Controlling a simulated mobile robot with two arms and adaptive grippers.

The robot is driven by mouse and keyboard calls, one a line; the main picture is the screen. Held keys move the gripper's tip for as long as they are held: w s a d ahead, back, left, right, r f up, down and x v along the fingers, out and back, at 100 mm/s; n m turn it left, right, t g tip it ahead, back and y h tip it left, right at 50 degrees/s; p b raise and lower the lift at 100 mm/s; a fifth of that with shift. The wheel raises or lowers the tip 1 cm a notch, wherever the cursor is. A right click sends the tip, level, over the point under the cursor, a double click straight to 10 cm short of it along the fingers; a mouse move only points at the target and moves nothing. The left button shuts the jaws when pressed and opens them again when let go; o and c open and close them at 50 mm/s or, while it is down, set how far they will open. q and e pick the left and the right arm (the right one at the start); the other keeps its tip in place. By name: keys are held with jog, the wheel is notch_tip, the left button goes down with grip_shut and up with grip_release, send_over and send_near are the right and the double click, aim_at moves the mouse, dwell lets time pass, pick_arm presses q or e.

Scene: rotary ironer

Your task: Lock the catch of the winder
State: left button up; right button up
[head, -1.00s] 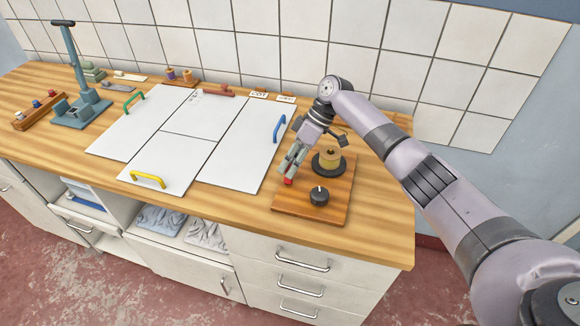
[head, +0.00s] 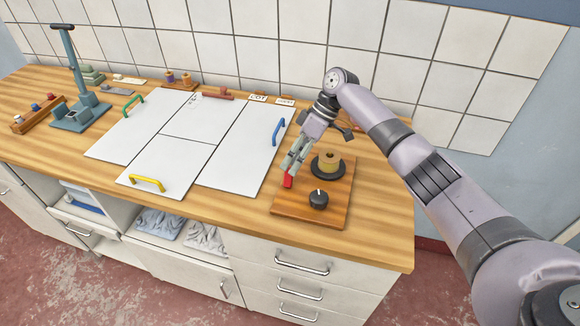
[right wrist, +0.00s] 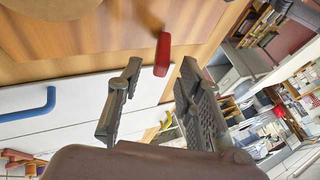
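The winder is a brown wooden board (head: 327,206) at the right end of the worktop. It carries a yellowish spool (head: 328,160) on a dark disc and a black knob (head: 318,199) in front. The catch (head: 288,180) is a small red piece at the board's left edge. My right gripper (head: 291,168) is just above and behind the catch, pointing down at it. In the right wrist view, the catch (right wrist: 162,54) stands beyond the parted fingertips (right wrist: 160,72), roughly in line with the gap; nothing is held. Whether a finger touches it is unclear. My left gripper is out of view.
White panels with a blue handle (head: 279,131), a yellow handle (head: 147,183) and a green handle (head: 132,105) lie left of the winder. A blue-grey press (head: 80,112) stands at the far left. Drawers (head: 300,262) are below. The worktop right of the winder is clear.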

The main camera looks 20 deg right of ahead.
jog(key=v, duration=0.9)
jog(key=shift+d+r, duration=0.1)
